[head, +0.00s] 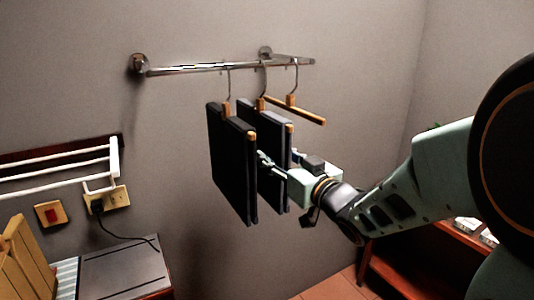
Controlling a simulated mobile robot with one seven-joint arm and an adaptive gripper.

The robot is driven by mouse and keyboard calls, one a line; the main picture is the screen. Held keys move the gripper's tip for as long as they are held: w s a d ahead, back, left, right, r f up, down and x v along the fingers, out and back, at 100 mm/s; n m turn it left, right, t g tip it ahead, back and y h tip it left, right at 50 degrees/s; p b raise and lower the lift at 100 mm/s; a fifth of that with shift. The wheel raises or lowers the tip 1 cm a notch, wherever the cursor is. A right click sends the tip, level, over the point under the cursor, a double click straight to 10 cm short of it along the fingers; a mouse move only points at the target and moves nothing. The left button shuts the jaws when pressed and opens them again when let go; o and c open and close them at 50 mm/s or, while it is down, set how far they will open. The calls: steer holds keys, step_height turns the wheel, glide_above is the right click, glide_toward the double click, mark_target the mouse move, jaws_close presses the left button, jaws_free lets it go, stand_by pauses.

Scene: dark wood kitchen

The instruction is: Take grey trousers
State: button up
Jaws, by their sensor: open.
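Two dark folded trousers hang side by side on wooden hangers from the metal wall rail. The left pair (230,165) looks black. The right pair (271,185) looks slightly greyer, but the shades are close and I cannot tell surely which is grey. My gripper (281,159) comes in from the right at upper-mid height of the right pair. It is open. One finger shows between the two pairs and the other to the right of the right pair, so the fingers seem to be on either side of it. Whether they touch the cloth is hard to tell.
The rail (220,68) also holds an empty hanger (293,107) at right. A white rack (70,165) and a power socket (108,199) are on the left wall, above a dark box (125,268). A reddish shelf (425,265) stands lower right.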

jaws_close()
steer(key=shift+r, duration=0.1)
